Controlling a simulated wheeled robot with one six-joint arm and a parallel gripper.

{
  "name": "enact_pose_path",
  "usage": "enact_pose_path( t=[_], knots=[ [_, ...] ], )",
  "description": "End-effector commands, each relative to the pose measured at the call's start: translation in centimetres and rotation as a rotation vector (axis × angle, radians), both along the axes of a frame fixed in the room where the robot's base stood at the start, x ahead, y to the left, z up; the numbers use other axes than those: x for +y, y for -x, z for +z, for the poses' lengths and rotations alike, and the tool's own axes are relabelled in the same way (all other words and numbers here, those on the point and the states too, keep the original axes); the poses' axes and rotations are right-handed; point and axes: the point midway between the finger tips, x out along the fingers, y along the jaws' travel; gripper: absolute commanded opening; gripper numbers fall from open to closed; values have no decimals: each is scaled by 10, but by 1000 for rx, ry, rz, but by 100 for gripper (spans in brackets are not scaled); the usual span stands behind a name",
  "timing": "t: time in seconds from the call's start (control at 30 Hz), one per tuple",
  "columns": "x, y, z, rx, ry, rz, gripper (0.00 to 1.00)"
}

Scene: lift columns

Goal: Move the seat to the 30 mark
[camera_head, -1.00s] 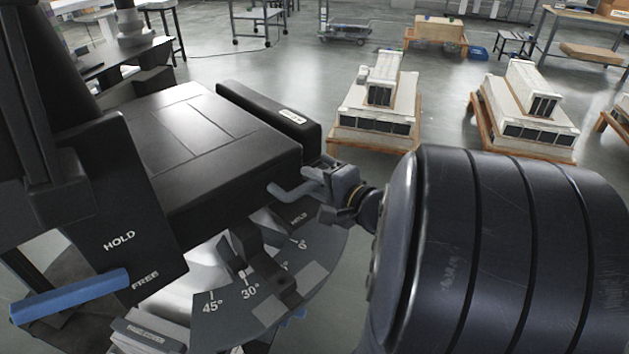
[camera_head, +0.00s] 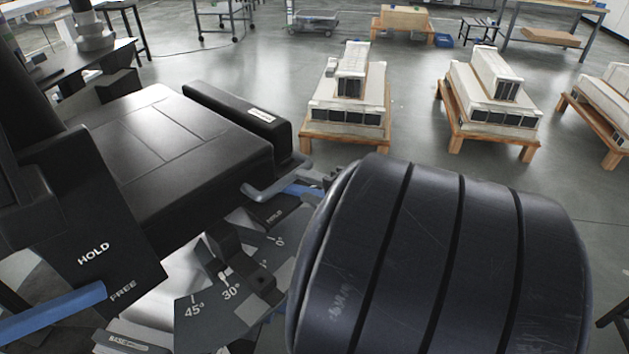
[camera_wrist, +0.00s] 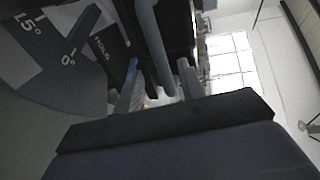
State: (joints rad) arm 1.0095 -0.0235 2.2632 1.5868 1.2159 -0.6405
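The black seat (camera_head: 170,150) is at the left of the head view, with a grey bent bar (camera_head: 265,188) at its near right corner. A grey dial plate (camera_head: 215,310) below it carries marks including 45°, 30° and 0°. A dark bracket (camera_head: 225,250) lies over the plate near the 30° label; the exact reading is unclear. A blue part (camera_head: 303,190) shows beside the bar. In the wrist view, my gripper (camera_wrist: 160,85) has its fingers apart, with the grey bar (camera_wrist: 152,45) showing between them; contact is unclear. My wrist mostly hides the gripper in the head view.
A panel marked HOLD and FREE has a blue lever (camera_head: 50,310) at the lower left, on the FREE side. Wooden pallets (camera_head: 345,140) with pale units stand farther back. Open floor (camera_head: 250,70) lies between them and the seat.

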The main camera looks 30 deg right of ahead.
Motion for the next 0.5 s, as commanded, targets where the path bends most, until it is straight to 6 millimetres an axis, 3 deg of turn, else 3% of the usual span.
enact_pose_path(
  t=[0.2, 0.5],
  knots=[
    [-7, 24, 6, 0, -1, -5, 38],
    [-11, 40, 8, 1, -1, -1, 38]
  ],
)
